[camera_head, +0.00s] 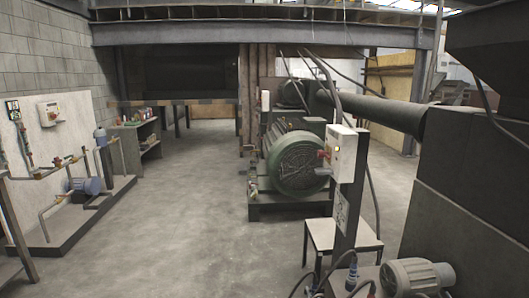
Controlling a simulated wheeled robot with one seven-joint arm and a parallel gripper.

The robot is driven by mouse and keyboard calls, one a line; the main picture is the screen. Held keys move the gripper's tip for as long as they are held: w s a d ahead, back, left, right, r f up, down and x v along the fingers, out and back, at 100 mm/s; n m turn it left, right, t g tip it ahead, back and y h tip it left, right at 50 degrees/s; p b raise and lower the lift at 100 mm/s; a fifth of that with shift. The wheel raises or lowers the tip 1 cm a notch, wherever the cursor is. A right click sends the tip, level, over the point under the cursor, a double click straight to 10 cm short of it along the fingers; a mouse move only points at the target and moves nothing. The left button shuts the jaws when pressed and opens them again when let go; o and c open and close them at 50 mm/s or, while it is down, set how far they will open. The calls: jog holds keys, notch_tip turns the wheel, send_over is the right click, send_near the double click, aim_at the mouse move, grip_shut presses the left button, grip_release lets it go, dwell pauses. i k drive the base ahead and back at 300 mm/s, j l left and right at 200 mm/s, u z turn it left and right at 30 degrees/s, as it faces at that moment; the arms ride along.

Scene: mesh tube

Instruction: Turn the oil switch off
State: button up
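Three pale boxes that look like switch boxes are in view, and I cannot tell which is the oil switch. The nearest is a white control box (341,153) on a dark post right of centre, with a red and yellow knob (323,154) on its left side. Another white box (48,113) with a small red part sits on the pale panel at the left wall. A small pale box (265,100) is farther back near the brown columns. The knob positions are too small to read. My gripper is not in view.
A green motor (295,160) stands behind the post. A small white table (342,240) and a grey motor (416,276) are near the post. Dark machinery (470,185) fills the right. Pipes and a blue pump (84,186) stand at left. The concrete floor (190,220) between is clear.

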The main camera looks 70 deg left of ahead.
aim_at(321, 153)
jog(key=u, duration=1.6)
jog(key=i+j, duration=0.2)
jog(key=i, duration=0.35)
jog(key=i+j+u, duration=0.1)
jog(key=i, duration=0.5)
jog(key=i+j+u, duration=0.1)
jog(key=i+j, duration=0.15)
jog(key=i, duration=0.3)
jog(key=i+j, duration=0.15)
jog(key=i, duration=0.45)
